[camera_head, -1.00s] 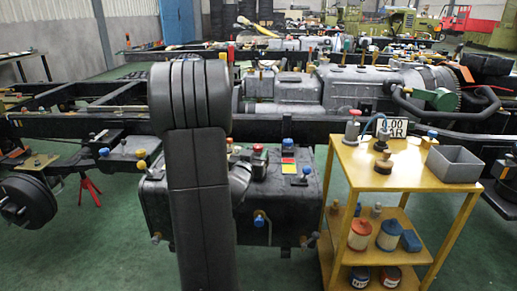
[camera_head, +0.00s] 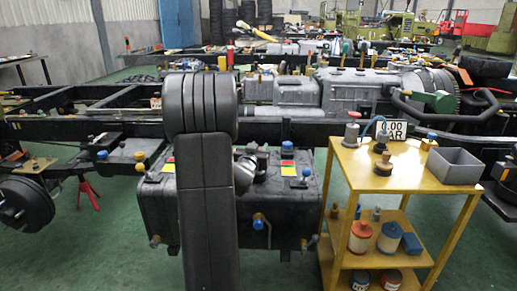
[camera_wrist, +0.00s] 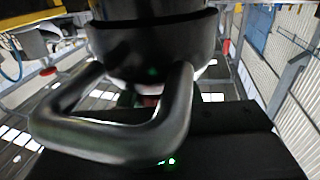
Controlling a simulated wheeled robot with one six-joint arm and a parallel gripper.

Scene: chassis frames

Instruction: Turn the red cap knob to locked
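The red cap knob does not show clearly in the head view now. A small dull-red patch (camera_wrist: 150,100) shows behind a dark bent bar in the wrist view, and I cannot tell whether it is the cap. My gripper (camera_head: 244,174) is at the top of the dark tank (camera_head: 283,205), partly behind my own arm. Its fingertips are too small and covered to read, so I cannot tell whether it touches or holds anything. A blue knob (camera_head: 287,148) stands just right of it.
Another blue knob (camera_head: 306,173) and a red-yellow label (camera_head: 288,169) are on the tank top. A blue-tipped valve (camera_head: 258,221) is on its front. A yellow cart (camera_head: 385,178) stands close on the right. Green floor (camera_head: 90,245) is open at left.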

